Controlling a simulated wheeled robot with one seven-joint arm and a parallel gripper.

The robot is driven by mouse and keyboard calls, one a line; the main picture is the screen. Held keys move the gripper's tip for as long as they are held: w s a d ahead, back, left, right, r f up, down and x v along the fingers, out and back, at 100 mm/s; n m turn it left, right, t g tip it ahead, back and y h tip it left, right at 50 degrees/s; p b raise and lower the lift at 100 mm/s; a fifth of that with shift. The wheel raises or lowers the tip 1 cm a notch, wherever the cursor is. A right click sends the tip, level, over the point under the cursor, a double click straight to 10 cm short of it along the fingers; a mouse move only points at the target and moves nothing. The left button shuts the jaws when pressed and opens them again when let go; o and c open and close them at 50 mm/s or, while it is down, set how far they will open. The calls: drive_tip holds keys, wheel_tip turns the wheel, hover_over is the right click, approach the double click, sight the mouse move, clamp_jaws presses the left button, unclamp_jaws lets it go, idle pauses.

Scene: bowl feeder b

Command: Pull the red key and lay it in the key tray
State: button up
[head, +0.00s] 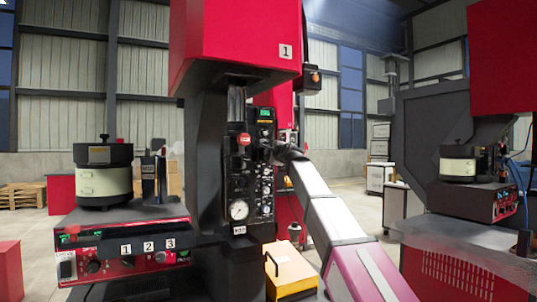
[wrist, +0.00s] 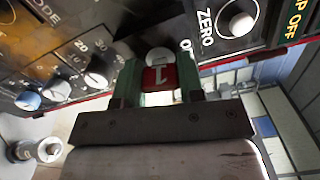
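The red key (wrist: 158,78), marked 1, sits at a round silver lock on the dark control panel in the wrist view. My gripper (wrist: 160,82) is at the panel with its two greenish fingers on either side of the key. The fingers look very close to the key's sides, but I cannot tell whether they press on it. In the head view my gripper (head: 272,152) is at the press's panel, where the key is too small or hidden to make out. No key tray can be identified with certainty.
A yellow box (head: 290,273) with a black handle stands low in front of the press (head: 235,45). A bowl feeder (head: 103,175) on a red control unit stands left. Panel knobs (wrist: 58,90) and the ZERO button (wrist: 238,18) lie close around my gripper.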

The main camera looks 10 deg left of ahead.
clamp_jaws()
drive_tip(key=shift+s+d, duration=0.1)
drive_tip(key=shift+v, duration=2.9)
